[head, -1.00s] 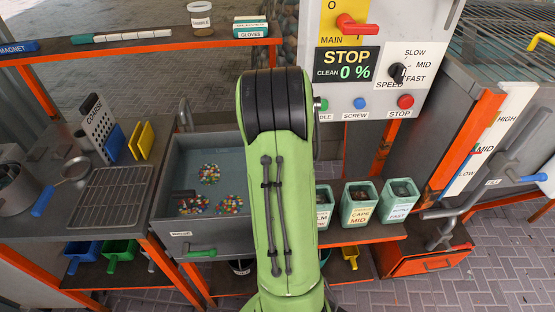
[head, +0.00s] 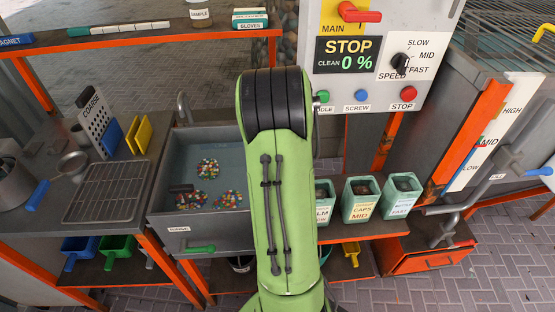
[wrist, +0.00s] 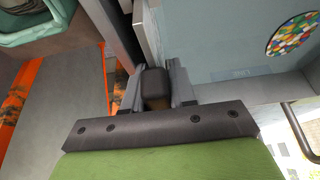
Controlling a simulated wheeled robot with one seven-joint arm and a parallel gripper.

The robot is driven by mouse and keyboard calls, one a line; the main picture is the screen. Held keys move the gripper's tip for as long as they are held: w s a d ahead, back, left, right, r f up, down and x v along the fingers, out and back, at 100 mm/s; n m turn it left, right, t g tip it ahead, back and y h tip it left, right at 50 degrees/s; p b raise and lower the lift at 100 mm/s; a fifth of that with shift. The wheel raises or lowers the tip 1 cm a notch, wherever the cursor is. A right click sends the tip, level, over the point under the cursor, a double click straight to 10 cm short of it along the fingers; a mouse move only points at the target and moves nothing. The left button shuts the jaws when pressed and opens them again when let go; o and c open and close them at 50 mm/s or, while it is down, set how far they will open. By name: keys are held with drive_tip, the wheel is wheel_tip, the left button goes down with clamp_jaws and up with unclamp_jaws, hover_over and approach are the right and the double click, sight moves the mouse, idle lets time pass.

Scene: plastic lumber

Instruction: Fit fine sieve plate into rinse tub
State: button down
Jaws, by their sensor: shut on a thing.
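The rinse tub (head: 225,238) is a grey basin with water and piles of coloured flakes; my arm covers its right side in the head view. The tub's water also shows at upper right in the wrist view (wrist: 215,50), with one flake pile. My gripper (wrist: 155,92) is shut on a dark block-like grip between its fingers. A thin grey plate (wrist: 149,38) stands nearly edge-on just beyond this grip, beside the tub's inside. It looks like the fine sieve plate, but no label shows. Whether it touches the tub wall cannot be told. My gripper is hidden in the head view.
A coarse sieve (head: 93,112) stands on the left bench beside blue and yellow plates. A wire rack (head: 108,190) lies in front. Labelled green bins (head: 361,203) stand right of the tub. The control panel (head: 380,60) rises behind. A tap (head: 184,108) stands at the tub's back left.

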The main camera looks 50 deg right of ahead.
drive_tip(key=shift+f+b, duration=0.45)
drive_tip(key=shift+f, duration=0.1)
drive_tip(key=c, duration=0.8)
unclamp_jaws()
drive_tip(key=shift+c, duration=0.2)
drive_tip(key=shift+s+d, duration=0.1)
drive_tip(key=shift+s, duration=0.05)
drive_tip(key=p+v, duration=0.4)
drive_tip(key=v, duration=1.1)
drive_tip(key=shift+a+r, duration=0.35)
drive_tip(key=shift+a, duration=0.1)
drive_tip(key=shift+w, duration=0.25)
